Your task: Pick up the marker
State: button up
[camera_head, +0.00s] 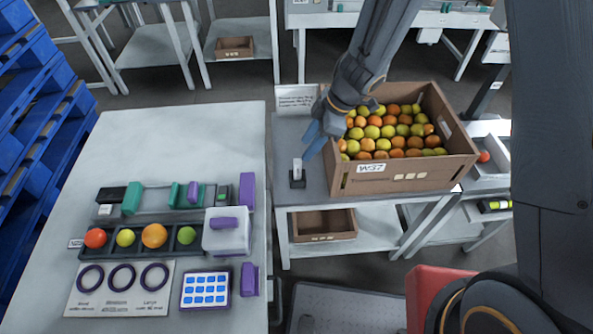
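A small white upright object in a black base (298,174) stands on the grey table, left of the tomato box. It may be the marker in a holder, but it is too small to tell. My gripper (312,144) is above and slightly right of it, at the box's left edge. Its blue fingers point down and left, look spread apart, and show nothing between them. No other thing is clearly a marker.
An open cardboard box (400,180) full of red, orange and yellow-green tomatoes stands just right of my gripper. A white sign (295,98) is behind. The left table (190,135) holds a tomato tray (75,250), a sizing card (122,308) and purple-handled items. Blue pallets (40,110) stand far left.

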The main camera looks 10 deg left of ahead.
aim_at(297, 167)
jog(key=shift+s+a+f+n+g, duration=0.25)
jog(key=shift+s+f+n+g, duration=0.15)
jog(key=shift+s+f, duration=0.3)
jog(key=shift+d+p+x, duration=0.2)
jog(key=shift+p+x, duration=0.25)
jog(key=shift+x, duration=3.25)
jog(key=shift+w+f, duration=0.1)
jog(key=shift+c, duration=0.4)
grip_shut()
